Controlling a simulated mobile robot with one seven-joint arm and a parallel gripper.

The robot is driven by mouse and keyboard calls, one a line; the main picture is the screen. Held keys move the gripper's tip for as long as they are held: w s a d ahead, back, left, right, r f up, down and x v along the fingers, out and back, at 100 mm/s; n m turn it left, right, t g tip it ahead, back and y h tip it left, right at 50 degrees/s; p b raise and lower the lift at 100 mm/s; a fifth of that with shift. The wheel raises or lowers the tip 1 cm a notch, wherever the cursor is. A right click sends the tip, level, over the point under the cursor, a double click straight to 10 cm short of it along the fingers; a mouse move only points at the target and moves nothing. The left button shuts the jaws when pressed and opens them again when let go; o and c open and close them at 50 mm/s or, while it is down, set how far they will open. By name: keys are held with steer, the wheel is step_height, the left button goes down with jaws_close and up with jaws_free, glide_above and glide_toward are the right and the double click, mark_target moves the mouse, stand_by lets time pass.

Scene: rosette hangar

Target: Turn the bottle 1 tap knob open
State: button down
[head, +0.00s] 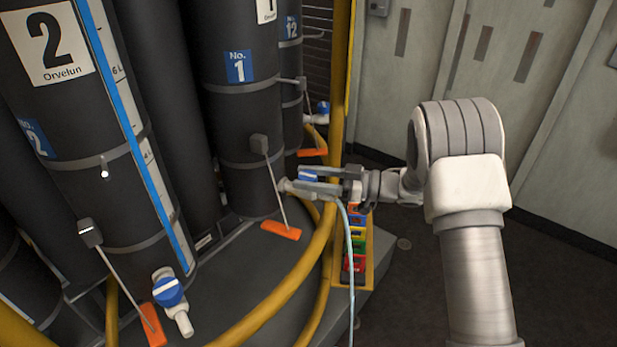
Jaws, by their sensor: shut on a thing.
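Bottle 1 (239,110) is a tall dark cylinder with a blue "No. 1" label (239,67). Its tap is low on its right side, with a pale spout end showing at the left of my fingers. The bottle 1 tap knob (307,175) is blue with a white mark. My gripper (303,185) reaches in from the right and is shut on this knob, one finger on each side. The fingers hide most of the tap body, and I cannot tell the knob's exact angle.
Bottle 2 (105,125) stands at left, with its own blue-knobbed tap (168,292). An orange-footed lever (280,230) hangs close left of my gripper. A yellow rail (290,285) curves below, near a yellow tray (369,270) of coloured blocks. Open floor lies at right.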

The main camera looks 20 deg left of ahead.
steer(key=shift+c, duration=1.3)
jaws_free()
steer(key=shift+a, duration=0.15)
steer(key=w+d+b, duration=0.1)
steer(key=d, duration=1.6)
steer(key=shift+w+d, duration=0.2)
steer(key=shift+d, duration=0.05)
